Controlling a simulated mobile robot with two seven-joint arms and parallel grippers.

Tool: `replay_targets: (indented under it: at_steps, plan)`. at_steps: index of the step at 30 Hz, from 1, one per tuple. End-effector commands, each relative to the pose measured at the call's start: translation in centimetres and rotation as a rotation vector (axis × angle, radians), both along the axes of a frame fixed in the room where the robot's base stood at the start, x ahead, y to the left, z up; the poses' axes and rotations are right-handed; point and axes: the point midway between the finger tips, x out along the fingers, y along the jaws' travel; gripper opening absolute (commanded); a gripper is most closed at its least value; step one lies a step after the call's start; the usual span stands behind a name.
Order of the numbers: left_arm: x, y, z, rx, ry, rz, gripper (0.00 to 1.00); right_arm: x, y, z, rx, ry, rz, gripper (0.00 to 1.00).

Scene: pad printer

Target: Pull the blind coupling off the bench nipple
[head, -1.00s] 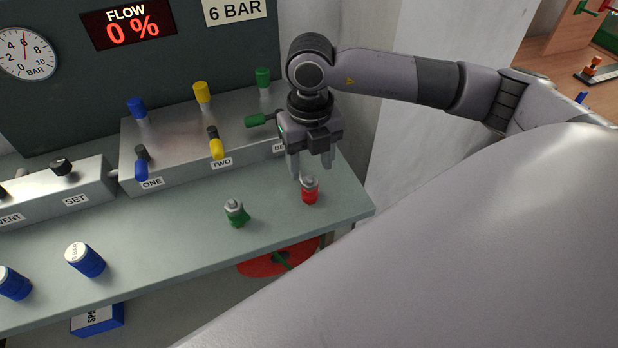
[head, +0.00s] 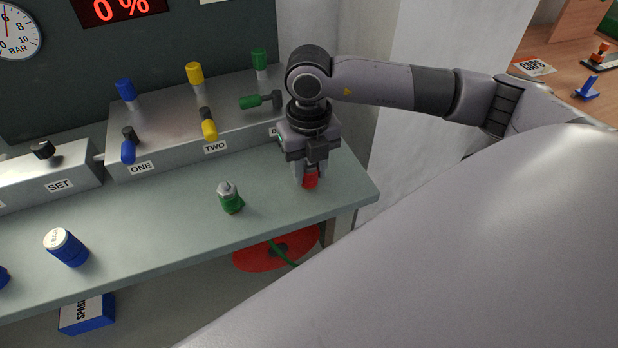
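A red coupling-like fitting (head: 310,181) stands on the bench near its right end. In the earlier view it has a grey metal top, which my gripper now hides. My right gripper (head: 310,176) points down over it, with a finger on each side. I cannot tell whether the fingers press on it. Any nipple under the red fitting is hidden. A green fitting with a grey metal top (head: 230,198) stands to its left on the bench (head: 180,220). My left gripper is not in view.
Behind is a metal manifold (head: 160,110) with blue, yellow and green caps and levers. Blue cylinders (head: 66,248) stand at the front left. A wooden table (head: 555,60) is at far right.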

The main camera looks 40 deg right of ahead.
Motion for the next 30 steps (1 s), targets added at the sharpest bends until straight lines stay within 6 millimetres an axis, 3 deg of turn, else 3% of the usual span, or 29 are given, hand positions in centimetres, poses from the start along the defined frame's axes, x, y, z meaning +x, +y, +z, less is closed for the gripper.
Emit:
replay_targets:
  at_steps: [1,2,5,30]
  plan:
    - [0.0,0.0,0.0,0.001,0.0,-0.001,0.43,0.0,0.0,0.0,0.0,0.0,0.0,0.0]
    - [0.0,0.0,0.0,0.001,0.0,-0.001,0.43,0.0,0.0,0.0,0.0,0.0,0.0,0.32]
    - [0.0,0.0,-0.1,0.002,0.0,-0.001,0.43,0.0,0.0,0.0,0.0,0.0,0.0,0.0]
    - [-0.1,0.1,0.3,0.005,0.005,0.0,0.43,0.0,0.0,1.1,0.0,0.0,0.0,0.0]
